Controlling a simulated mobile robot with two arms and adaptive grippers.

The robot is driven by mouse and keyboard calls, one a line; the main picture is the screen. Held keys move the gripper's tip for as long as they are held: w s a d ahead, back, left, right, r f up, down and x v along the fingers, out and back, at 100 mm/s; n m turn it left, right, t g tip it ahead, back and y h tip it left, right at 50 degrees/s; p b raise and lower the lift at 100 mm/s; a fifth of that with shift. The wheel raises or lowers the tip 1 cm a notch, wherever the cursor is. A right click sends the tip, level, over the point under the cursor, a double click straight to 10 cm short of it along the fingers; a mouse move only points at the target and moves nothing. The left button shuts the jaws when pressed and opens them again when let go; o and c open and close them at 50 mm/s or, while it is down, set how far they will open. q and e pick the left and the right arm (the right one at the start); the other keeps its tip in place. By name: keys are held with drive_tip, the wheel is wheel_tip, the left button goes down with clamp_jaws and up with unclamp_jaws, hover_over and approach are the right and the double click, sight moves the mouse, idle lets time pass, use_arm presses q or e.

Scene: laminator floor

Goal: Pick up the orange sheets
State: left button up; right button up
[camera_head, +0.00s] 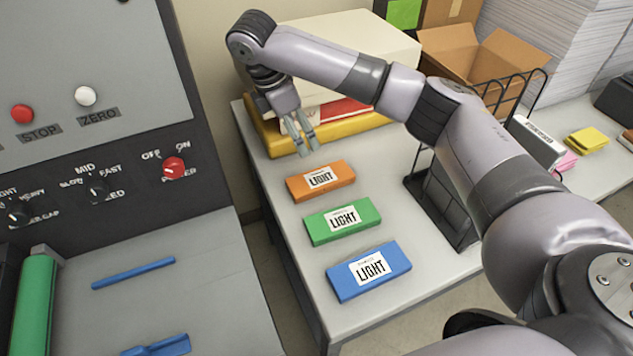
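The orange sheets (305,190) are a flat orange pack with a white "LIGHT" label. It lies at the far end of a row of three packs on the grey table. My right gripper (308,148) hangs above and just beyond the orange pack, pointing down. Its two fingertips look a little apart, with nothing between them. The gripper does not appear to touch the pack. My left gripper is not in view.
Green (320,227) and blue (345,278) "LIGHT" packs lie nearer on the table (293,239). A yellow tray (283,142) with a red item stands behind the gripper. A black wire rack (452,215) stands right. The machine panel (120,130) is at left.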

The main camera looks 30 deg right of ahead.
approach(320, 177)
drive_tip(key=p+x, duration=0.1)
drive_tip(key=x, duration=0.2)
drive_tip(key=shift+s+a+f, duration=0.1)
drive_tip(key=shift+f, duration=0.1)
drive_tip(key=shift+s+d+f+p, duration=0.1)
drive_tip(key=shift+d+f+p, duration=0.1)
drive_tip(key=shift+f+p, duration=0.2)
drive_tip(key=p+x, duration=0.1)
drive_tip(key=x, duration=0.2)
drive_tip(key=shift+d+f, duration=0.25)
drive_tip(key=shift+f, duration=0.05)
drive_tip(key=shift+d+f, duration=0.1)
drive_tip(key=shift+f, duration=0.3)
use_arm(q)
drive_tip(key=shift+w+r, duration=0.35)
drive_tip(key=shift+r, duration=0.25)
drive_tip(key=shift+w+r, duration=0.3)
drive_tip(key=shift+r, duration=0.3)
use_arm(e)
drive_tip(key=shift+c, duration=0.2)
drive_tip(key=c, duration=1.4)
drive_tip(key=shift+r, duration=0.1)
